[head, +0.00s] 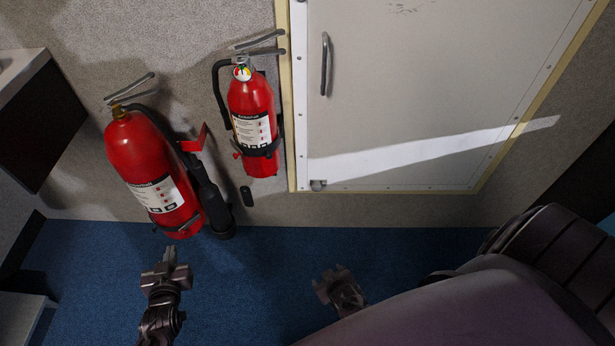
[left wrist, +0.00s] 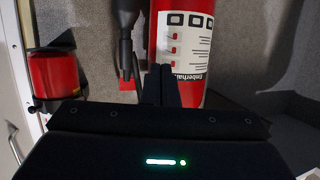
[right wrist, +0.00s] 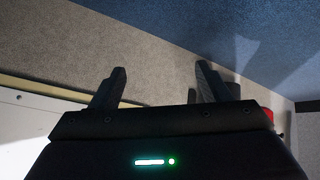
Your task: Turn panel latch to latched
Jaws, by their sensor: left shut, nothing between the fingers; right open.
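The pale grey panel (head: 420,90) is set in a yellowish frame on the wall. It has a vertical bar handle (head: 324,63) near its upper left. A small metal fitting (head: 318,184), perhaps the latch, sits at its lower left corner; its setting is too small to tell. My left gripper (head: 168,256) is low on the left, below the larger extinguisher, apart from the panel. Its fingers (left wrist: 158,86) are together and empty. My right gripper (head: 328,281) is below the panel's lower left corner. Its fingers (right wrist: 162,80) are apart with nothing between them.
A large red extinguisher (head: 140,152) and a smaller one (head: 251,98) hang on the wall left of the panel. A small dark piece (head: 247,196) is below the smaller one. Blue carpet (head: 270,255) is clear below. A dark-fronted cabinet (head: 35,125) stands far left.

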